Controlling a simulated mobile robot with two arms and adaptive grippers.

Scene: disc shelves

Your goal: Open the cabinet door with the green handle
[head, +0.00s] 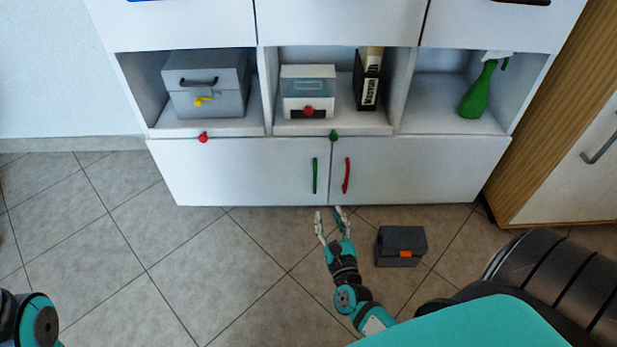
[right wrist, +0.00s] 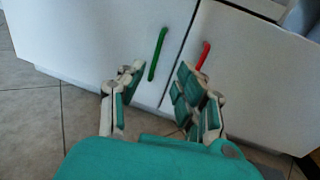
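The cabinet's lower left door (head: 240,172) is white and shut. Its green handle (head: 315,175) is a vertical bar at the door's right edge. The green handle also shows in the right wrist view (right wrist: 158,54), ahead of the fingers. My right gripper (head: 329,212) is open and empty, in front of and below the handle in the head view, apart from it. In the right wrist view its two fingers (right wrist: 155,88) are spread with a gap between them. My left arm shows only partly at the bottom left of the head view; its gripper is out of frame.
The right door (head: 420,170) has a red handle (head: 346,175) close beside the green one. A dark grey box (head: 401,240) stands on the floor right of my right gripper. Shelves above hold a grey case (head: 206,85), a white box (head: 308,88) and a green spray bottle (head: 478,92). Floor at left is clear.

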